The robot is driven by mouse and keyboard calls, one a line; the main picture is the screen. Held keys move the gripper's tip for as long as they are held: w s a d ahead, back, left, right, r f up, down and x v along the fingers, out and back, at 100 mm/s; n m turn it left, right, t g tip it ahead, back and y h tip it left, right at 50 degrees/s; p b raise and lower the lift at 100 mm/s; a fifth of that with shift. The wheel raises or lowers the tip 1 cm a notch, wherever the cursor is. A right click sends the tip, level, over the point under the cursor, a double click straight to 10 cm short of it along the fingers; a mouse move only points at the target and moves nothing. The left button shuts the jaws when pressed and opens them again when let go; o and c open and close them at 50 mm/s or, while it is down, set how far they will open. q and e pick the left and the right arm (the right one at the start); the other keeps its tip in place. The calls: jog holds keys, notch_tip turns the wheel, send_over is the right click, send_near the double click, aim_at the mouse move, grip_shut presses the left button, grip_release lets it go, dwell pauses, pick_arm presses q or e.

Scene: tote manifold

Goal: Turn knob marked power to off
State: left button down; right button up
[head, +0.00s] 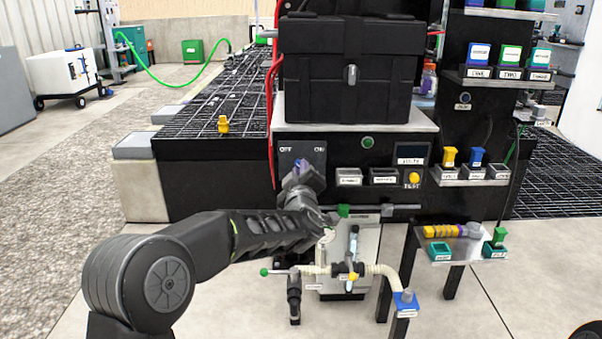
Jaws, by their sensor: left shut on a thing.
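The power knob's dark panel (290,152) is on the front of the bench under the black tote, with an OFF label at its left and an ON label at its right. My left gripper (302,166) reaches up from below to this panel and is shut on the knob. The gripper covers the knob, so I cannot tell which label it points to. My right gripper is not in view.
A black tote (350,75) stands on the bench above the panel. Labelled blocks (348,177) and a yellow TEST button (414,178) are right of the gripper. Pale pipes with a blue-ended elbow (385,275) sit below. A small side shelf (455,252) holds coloured parts.

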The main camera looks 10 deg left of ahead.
pick_arm(q)
jog(key=shift+f, duration=0.1)
jog(key=c, duration=1.4)
grip_release()
jog(key=shift+c, duration=0.2)
jog(key=p+v, duration=0.2)
jog(key=v, duration=0.6)
jog(key=shift+w, duration=0.1)
